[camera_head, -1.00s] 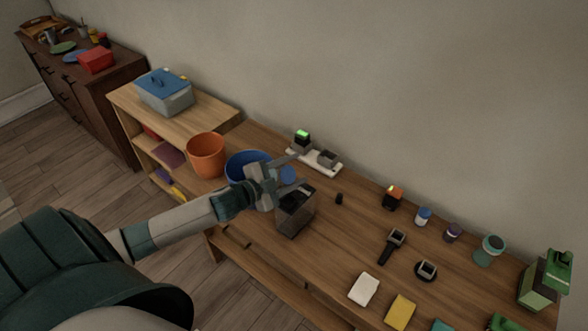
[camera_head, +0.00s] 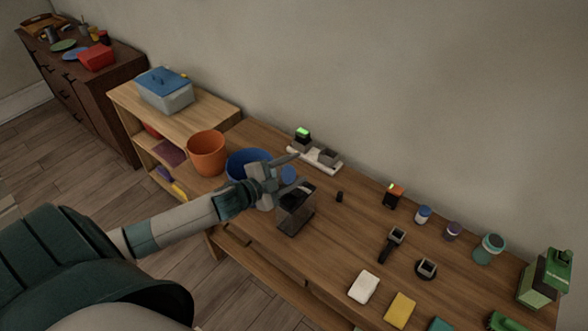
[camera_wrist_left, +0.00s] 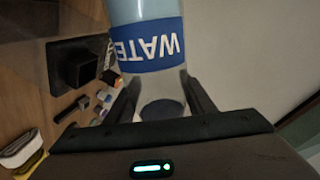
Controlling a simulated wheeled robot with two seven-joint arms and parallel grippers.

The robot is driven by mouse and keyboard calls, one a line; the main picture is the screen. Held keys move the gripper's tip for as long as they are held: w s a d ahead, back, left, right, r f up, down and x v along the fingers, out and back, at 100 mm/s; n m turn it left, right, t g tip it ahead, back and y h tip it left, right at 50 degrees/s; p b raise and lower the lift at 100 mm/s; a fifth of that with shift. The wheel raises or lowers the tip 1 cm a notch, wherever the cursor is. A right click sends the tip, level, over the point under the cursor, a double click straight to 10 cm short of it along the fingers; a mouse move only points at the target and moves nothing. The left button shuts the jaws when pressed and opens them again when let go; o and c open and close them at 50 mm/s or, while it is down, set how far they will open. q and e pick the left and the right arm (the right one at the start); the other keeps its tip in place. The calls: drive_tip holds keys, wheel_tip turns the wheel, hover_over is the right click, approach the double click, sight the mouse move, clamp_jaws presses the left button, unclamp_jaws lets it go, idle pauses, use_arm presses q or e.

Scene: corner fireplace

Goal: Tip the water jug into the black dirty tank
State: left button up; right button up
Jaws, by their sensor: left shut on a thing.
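The water jug (camera_wrist_left: 148,47) is pale and clear with a blue label; its lettering "WATE" reads upside down in the left wrist view. My left gripper (camera_wrist_left: 160,98) is shut on it, with a dark finger on each side. In the head view my left gripper (camera_head: 293,172) is above the workbench, just behind and above the black dirty tank; the arm hides most of the jug. The black dirty tank (camera_head: 296,214) is a dark see-through box standing on the bench. A black square shape, probably the tank, shows in the left wrist view (camera_wrist_left: 76,66). My right gripper is not in view.
A blue bucket (camera_head: 240,163) and an orange bucket (camera_head: 206,153) stand left of the tank. A white charger strip (camera_head: 318,160) lies behind it. A small black cap (camera_head: 339,197) is to its right. Bottles and small tools occupy the bench's right side.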

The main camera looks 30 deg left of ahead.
use_arm(q)
drive_tip(key=shift+a+f+m+y, duration=0.2)
drive_tip(key=shift+f+m+y, duration=0.3)
drive_tip(key=shift+f+m, duration=0.65)
idle(1.8)
drive_tip(key=shift+a+f+m+y, duration=0.15)
drive_tip(key=shift+f+m+y, duration=0.35)
drive_tip(key=shift+f+m, duration=0.65)
idle(1.6)
drive_tip(key=shift+s+a+f+m+y, duration=0.15)
drive_tip(key=shift+f+m+y, duration=0.25)
drive_tip(key=shift+m, duration=0.4)
idle(0.7)
drive_tip(key=shift+r+p, duration=0.25)
drive_tip(key=shift+p, duration=0.1)
idle(0.4)
